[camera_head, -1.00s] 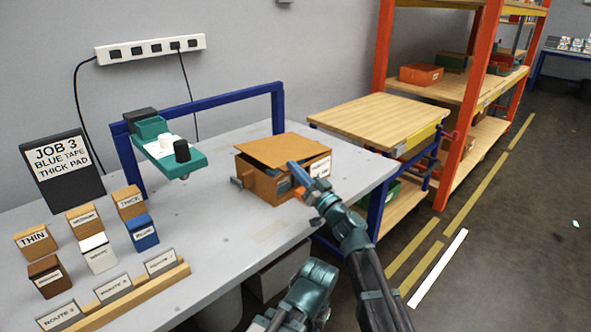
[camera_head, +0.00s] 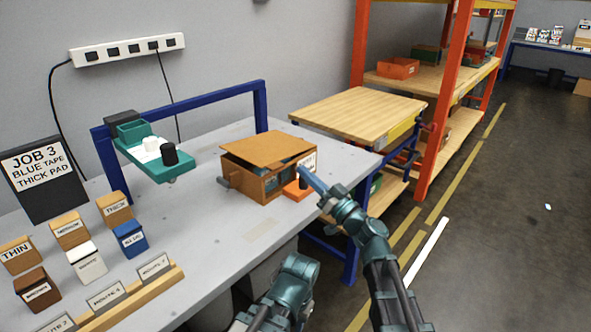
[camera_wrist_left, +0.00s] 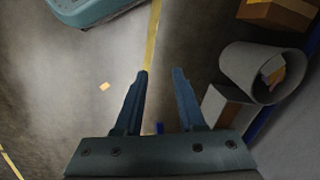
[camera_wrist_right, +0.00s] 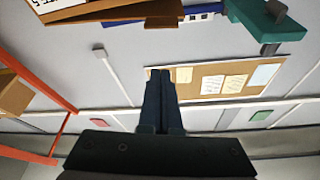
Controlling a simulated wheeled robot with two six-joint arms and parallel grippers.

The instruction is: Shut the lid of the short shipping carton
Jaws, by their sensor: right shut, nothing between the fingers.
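The short shipping carton (camera_head: 241,181) is a brown box on the grey table, towards its right end. Its lid (camera_head: 265,149) lies over the top but is not flush, with a dark gap under its near edge. A white label shows on its right side. My right gripper (camera_head: 304,172) is beside the carton's right side, its fingers shut and empty; whether it touches the carton I cannot tell. The shut fingers show in the right wrist view (camera_wrist_right: 160,78). My left gripper (camera_wrist_left: 160,76) is open and empty above the floor, seen only in the left wrist view.
An orange block (camera_head: 297,190) sits by the carton's near right corner. A teal plotter head (camera_head: 158,160) on a blue frame stands left. Small labelled boxes and a wooden card rack (camera_head: 130,300) fill the table's left. A wooden-topped bench (camera_head: 355,112) stands behind right.

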